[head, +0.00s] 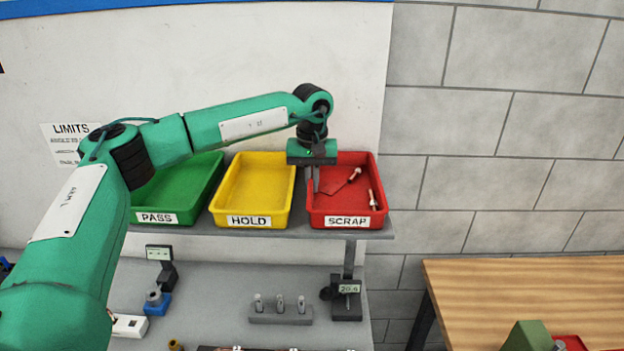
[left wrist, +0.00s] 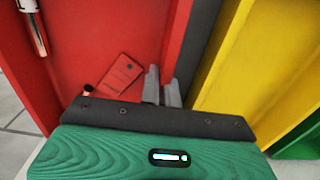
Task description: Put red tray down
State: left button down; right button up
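The red tray (head: 334,201), labelled SCRAP, is at the right end of the grey shelf (head: 290,230). It looks level and appears to rest on the shelf; its underside is hidden. It holds two metal pieces (head: 372,198) and a red tag (left wrist: 118,77). My left gripper (head: 314,180) points down at the tray's left wall. In the left wrist view, its two grey fingers (left wrist: 162,88) are close together, one on each side of the red wall, and look shut on it. My right gripper is not in view.
A yellow HOLD tray (head: 255,186) stands just left of the red tray, with a narrow gap. A green PASS tray (head: 199,188) is further left. Below is a grey bench (head: 225,325) with small parts and gauges. A wooden table (head: 520,290) stands at right.

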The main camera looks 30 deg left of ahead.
pick_arm(q)
jog(key=shift+f, duration=0.1)
jog(key=c, duration=1.6)
grip_release()
jog(key=shift+c, duration=0.2)
jog(key=shift+w+r, duration=0.1)
jog(key=shift+r, duration=0.25)
notch_tip(320, 180, up, 11)
jog(key=b, duration=0.4)
jog(key=shift+f, duration=0.15)
jog(key=shift+r+b, duration=0.3)
jog(key=shift+r, duration=0.15)
